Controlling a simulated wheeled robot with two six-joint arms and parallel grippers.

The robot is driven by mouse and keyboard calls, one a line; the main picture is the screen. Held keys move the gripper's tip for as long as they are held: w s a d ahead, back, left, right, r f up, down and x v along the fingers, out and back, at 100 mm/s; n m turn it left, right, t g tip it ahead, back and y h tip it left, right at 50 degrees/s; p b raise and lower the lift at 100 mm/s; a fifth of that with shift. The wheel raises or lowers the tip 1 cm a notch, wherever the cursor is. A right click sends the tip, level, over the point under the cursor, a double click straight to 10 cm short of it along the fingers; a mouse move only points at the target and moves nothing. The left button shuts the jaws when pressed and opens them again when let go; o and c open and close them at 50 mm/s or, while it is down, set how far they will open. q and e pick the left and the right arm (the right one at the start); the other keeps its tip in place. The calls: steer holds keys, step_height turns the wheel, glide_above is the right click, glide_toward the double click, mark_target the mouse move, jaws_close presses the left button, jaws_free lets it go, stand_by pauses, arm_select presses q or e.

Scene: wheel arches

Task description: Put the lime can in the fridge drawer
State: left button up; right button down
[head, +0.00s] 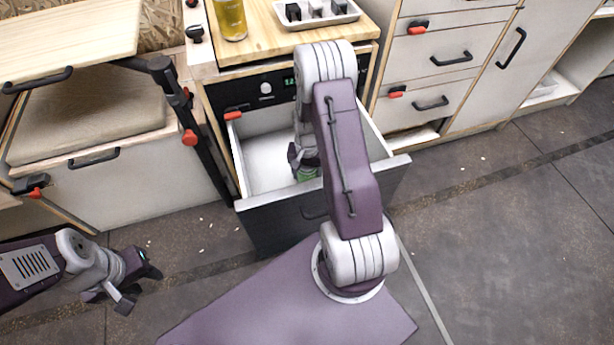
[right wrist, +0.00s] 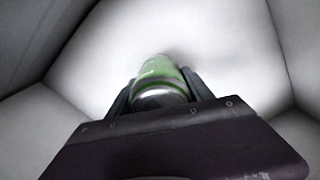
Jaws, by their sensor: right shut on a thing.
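The lime can (head: 307,174) is a green can inside the open fridge drawer (head: 262,165), mostly hidden in the head view by my right arm. My right gripper (head: 303,165) reaches down into the drawer and is shut on the can. In the right wrist view the can (right wrist: 162,84) sits between the two fingers, above or on the white drawer floor (right wrist: 230,60); I cannot tell whether it touches. My left gripper (head: 140,286) is open and empty over the floor at the lower left.
A wooden counter (head: 262,45) above the drawer holds a yellow can or glass (head: 231,18) and a tray (head: 316,14) with small dark items. A bed-like cushion (head: 85,125) and a black post (head: 185,110) stand left.

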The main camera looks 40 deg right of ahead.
steer(key=shift+c, duration=2.1)
jaws_free()
step_height(320, 180, up, 12)
steer(key=p, duration=0.8)
steer(key=shift+r, duration=0.15)
